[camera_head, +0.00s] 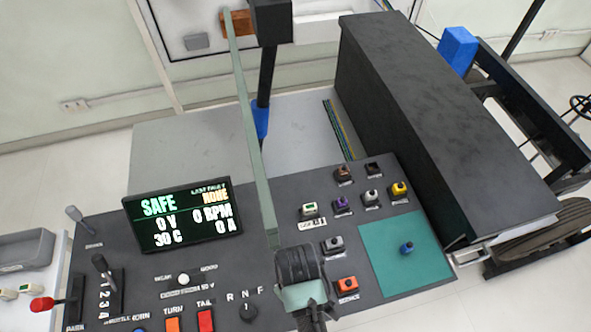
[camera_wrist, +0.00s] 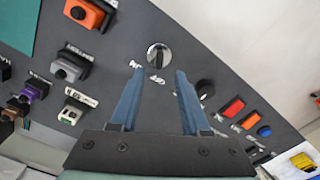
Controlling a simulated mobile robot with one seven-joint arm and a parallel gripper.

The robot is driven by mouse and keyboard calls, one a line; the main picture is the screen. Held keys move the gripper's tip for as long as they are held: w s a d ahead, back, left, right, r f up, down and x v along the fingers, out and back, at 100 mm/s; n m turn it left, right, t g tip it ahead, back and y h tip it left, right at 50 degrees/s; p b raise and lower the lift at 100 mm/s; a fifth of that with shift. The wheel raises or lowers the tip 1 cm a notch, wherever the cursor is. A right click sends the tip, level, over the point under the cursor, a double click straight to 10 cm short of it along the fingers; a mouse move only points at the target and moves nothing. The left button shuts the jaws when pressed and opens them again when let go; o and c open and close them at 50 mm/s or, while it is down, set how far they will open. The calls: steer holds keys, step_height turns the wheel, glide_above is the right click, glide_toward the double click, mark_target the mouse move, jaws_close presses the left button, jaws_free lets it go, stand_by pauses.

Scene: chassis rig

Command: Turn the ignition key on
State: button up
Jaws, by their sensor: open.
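In the wrist view, a round silver switch face (camera_wrist: 158,55) with a thin dark upright shape in it sits on the dark panel. It looks like the ignition switch; its small white labels are too blurred to read. My gripper (camera_wrist: 160,70) is open and empty, its two blue fingers pointing toward the silver face, one to each side below it in the picture. I cannot tell how far off the tips are. In the head view, my gripper (camera_head: 311,318) is over the panel's front edge and hides the switch.
A black selector knob (camera_wrist: 205,88) is right of the fingers. An orange switch (camera_wrist: 85,14) is at upper left. The display (camera_head: 183,215) reads SAFE, 0 V, 0 RPM. A small blue object (camera_head: 407,248) is on the teal mat (camera_head: 385,278). Several other switches line the panel.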

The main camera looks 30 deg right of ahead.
steer(key=f, duration=0.7)
steer(key=shift+w+f, duration=0.15)
steer(key=shift+w, duration=0.05)
jaws_close()
